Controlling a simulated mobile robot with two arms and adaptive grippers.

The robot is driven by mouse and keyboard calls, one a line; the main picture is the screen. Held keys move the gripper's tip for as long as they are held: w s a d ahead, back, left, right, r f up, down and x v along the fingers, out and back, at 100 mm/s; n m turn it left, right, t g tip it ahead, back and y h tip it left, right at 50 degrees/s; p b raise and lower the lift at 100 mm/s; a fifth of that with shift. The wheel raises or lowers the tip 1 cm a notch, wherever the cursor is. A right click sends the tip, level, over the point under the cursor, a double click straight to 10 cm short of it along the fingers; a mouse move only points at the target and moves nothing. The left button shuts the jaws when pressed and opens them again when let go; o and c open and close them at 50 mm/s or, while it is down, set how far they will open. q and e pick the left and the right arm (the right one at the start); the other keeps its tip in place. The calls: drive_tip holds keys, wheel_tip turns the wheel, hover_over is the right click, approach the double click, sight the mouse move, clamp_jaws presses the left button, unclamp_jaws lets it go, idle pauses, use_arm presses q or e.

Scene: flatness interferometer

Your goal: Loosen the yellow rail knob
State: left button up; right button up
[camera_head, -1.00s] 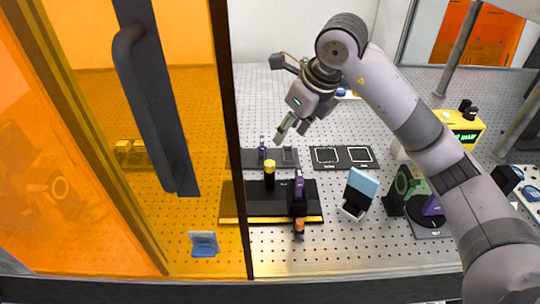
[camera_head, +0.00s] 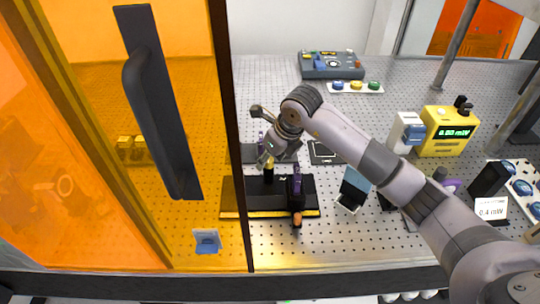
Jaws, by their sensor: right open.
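The yellow rail knob (camera_head: 268,166) is a small yellow-topped black post. It stands upright at the back of the black rail base (camera_head: 262,204), which has a yellow front edge. My right gripper (camera_head: 265,160) is open, with its fingertips pointing down at the knob's top. The fingers partly overlap the knob in this view, and I cannot tell whether they touch it. A purple upright part (camera_head: 297,182) stands on the rail just to the right, with an orange-tipped knob (camera_head: 297,220) in front of it. My left gripper is not in view.
An orange transparent door with a black handle (camera_head: 160,110) covers the left side. A blue-topped block (camera_head: 355,188) stands right of the rail. A yellow meter (camera_head: 448,130) and a grey control box (camera_head: 331,64) stand farther off. Bare perforated table lies at front right.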

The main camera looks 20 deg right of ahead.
drive_tip(key=shift+c, duration=0.5)
clamp_jaws()
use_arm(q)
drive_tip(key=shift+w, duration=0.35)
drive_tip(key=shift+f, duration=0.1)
